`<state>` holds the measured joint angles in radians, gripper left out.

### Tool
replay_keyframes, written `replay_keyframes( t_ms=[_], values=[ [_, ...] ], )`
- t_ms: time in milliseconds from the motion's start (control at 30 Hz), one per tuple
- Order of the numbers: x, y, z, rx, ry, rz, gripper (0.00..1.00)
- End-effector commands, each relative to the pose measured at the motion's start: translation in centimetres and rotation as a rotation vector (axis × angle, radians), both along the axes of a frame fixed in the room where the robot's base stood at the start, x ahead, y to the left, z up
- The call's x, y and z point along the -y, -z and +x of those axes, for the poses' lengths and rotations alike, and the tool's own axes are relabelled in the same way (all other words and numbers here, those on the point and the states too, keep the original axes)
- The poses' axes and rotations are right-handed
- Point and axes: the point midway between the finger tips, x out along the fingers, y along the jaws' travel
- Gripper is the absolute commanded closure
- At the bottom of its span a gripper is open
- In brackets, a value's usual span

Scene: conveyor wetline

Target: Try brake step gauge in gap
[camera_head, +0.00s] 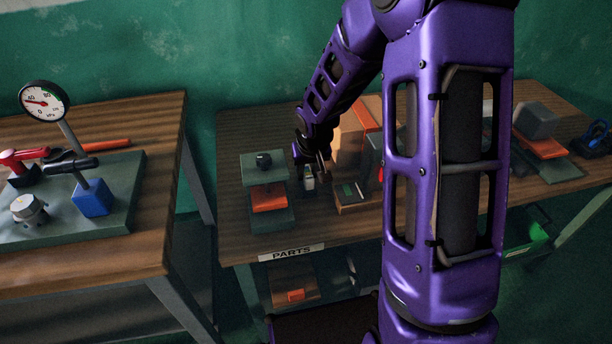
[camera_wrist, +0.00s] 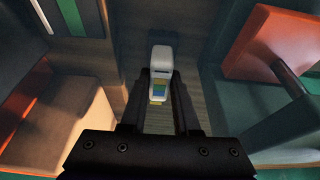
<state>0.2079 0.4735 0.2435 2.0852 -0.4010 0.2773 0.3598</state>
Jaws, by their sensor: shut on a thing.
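The brake step gauge (camera_wrist: 160,60) is a small pale piece with coloured bands. My gripper (camera_wrist: 161,88) is shut on it in the wrist view, with its pale end projecting past the fingertips. In the head view my gripper (camera_head: 316,166) holds the gauge (camera_head: 309,182) low over the parts table. The brake fixture, a green-grey frame (camera_head: 256,177) with a black knob and an orange block (camera_head: 268,197), stands just left of the gauge, apart from it. The orange block also shows in the wrist view (camera_wrist: 270,42), right of the gauge. I cannot see clearly into the gap.
A wooden holder (camera_head: 352,208) with dark and green strips stands just right of my gripper. A tall tan and orange box (camera_head: 350,140) is behind it. The left bench (camera_head: 120,270) carries a pressure dial (camera_head: 44,100). Table front left is clear.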

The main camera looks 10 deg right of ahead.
Motion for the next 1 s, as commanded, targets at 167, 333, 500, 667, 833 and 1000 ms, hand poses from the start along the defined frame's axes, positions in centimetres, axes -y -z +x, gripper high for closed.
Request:
replay_keyframes(
  t_ms=[167,333,500,667,833,1000],
  values=[
    [0.0,0.0,0.0,0.0,0.0,0.0,1.0],
    [0.0,-0.2,0.0,0.001,0.0,0.0,1.0],
    [0.0,-1.2,0.0,0.001,0.001,0.0,1.0],
    [0.0,-2.6,0.0,0.001,-0.001,0.0,1.0],
    [0.0,-4.0,0.0,0.001,0.0,0.0,1.0],
    [0.0,-5.3,0.0,0.001,0.0,0.0,1.0]
  ],
)
